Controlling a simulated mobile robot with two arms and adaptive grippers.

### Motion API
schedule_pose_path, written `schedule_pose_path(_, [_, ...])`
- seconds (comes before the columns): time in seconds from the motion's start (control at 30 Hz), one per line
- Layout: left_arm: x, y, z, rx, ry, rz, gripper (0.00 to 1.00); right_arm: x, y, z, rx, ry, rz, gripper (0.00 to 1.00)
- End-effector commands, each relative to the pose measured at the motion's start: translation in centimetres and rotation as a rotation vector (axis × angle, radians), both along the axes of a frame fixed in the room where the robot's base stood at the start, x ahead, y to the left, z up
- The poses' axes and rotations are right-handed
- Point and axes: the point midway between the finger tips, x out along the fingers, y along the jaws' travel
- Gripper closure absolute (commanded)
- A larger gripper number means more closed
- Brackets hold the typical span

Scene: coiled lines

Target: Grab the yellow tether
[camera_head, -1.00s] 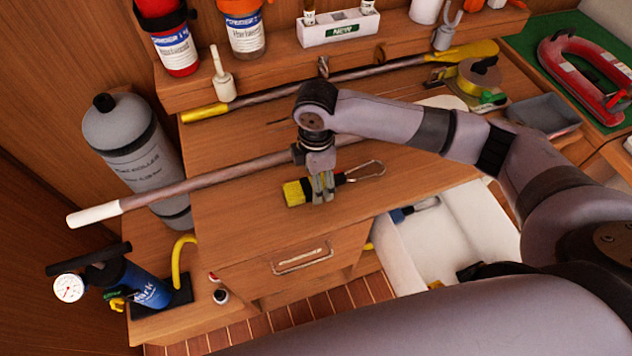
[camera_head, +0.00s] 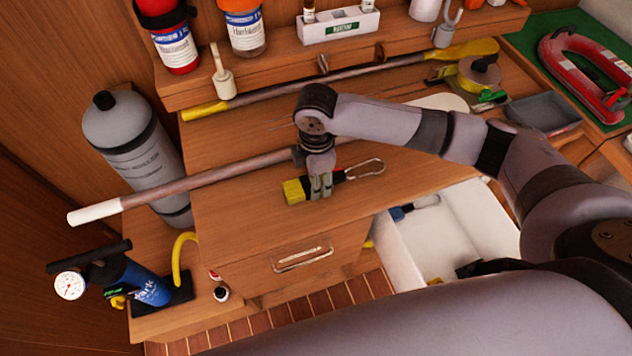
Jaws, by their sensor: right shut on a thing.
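The yellow tether (camera_head: 293,191) is a small yellow bundle with a dark strap and a metal carabiner (camera_head: 367,169) at its right end. It lies at the front of the wooden worktop, above the closed drawer. My right gripper (camera_head: 321,192) reaches down over it from the right and is shut on its middle part. The fingers hide the part between the yellow bundle and the dark strap. I cannot tell whether the tether touches the worktop. My left gripper is not in view.
A pole with a white end (camera_head: 95,214) lies across the worktop behind my right gripper. A grey cylinder (camera_head: 133,145) and a blue pump (camera_head: 135,283) stand at the left. An open white drawer (camera_head: 400,262) juts out at the lower right. Bottles stand on the back shelf.

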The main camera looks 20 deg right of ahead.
Motion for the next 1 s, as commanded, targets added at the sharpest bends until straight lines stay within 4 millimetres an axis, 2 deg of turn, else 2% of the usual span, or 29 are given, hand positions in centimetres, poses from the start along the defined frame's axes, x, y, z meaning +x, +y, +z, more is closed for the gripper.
schedule_pose_path(0.03, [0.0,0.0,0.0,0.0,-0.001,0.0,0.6,0.0,0.0,0.0,0.0,0.0,0.0,0.81])
schedule_pose_path(0.3, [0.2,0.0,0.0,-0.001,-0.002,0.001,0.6,0.0,0.0,0.0,0.0,0.0,0.0,0.99])
schedule_pose_path(0.67, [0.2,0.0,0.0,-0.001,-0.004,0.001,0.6,0.1,0.0,0.4,0.002,-0.003,0.0,1.0])
schedule_pose_path(0.87, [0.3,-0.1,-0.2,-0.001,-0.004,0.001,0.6,0.2,0.1,2.4,0.003,-0.005,0.001,1.0])
schedule_pose_path(1.0, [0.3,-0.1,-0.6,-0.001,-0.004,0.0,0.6,0.2,0.1,5.4,0.004,-0.008,0.002,1.0])
